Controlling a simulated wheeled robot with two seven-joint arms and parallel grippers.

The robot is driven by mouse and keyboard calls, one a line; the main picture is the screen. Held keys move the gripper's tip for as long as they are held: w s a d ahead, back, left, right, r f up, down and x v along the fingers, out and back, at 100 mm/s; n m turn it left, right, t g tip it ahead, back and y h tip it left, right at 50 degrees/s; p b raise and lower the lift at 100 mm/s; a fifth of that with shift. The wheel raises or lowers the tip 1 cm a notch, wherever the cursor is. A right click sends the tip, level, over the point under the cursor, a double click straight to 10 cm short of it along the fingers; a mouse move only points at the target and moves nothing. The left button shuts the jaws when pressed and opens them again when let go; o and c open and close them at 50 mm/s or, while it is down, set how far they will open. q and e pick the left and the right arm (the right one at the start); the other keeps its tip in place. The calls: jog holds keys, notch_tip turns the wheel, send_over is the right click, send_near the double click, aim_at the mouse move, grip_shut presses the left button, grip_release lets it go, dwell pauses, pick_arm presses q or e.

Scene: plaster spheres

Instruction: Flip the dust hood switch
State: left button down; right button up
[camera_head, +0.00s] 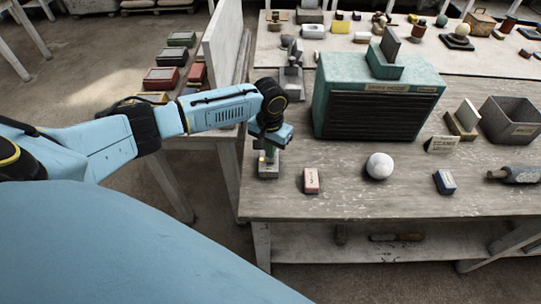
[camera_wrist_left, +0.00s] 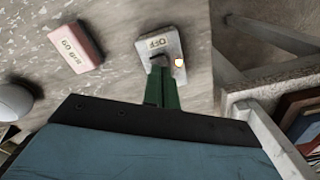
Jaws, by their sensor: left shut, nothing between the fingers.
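The dust hood switch (camera_head: 268,172) is a small grey box at the left front corner of the workbench. In the left wrist view the switch plate (camera_wrist_left: 173,43) shows an OFF label, a dark lever (camera_wrist_left: 158,60) and a small glowing lamp (camera_wrist_left: 179,62). My left gripper (camera_head: 268,150) is right above the switch, pointing down. In the left wrist view its green fingers (camera_wrist_left: 158,76) are shut and empty, with tips at the lever; I cannot tell whether they touch it. The dust hood (camera_head: 376,115) is a green box with a black grille. My right gripper is not in view.
A red and white block (camera_head: 311,181), a white plaster sphere (camera_head: 379,166) and a blue block (camera_head: 445,182) stand along the bench front. A grey bin (camera_head: 511,120) is at the right. A side table with several boxes (camera_head: 161,78) stands left of the bench.

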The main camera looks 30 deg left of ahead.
pick_arm(q)
jog(key=shift+f, duration=0.7)
jog(key=shift+r, duration=0.1)
notch_tip(320, 180, up, 7)
jog(key=p, duration=0.8)
dwell(0.4)
dwell(0.3)
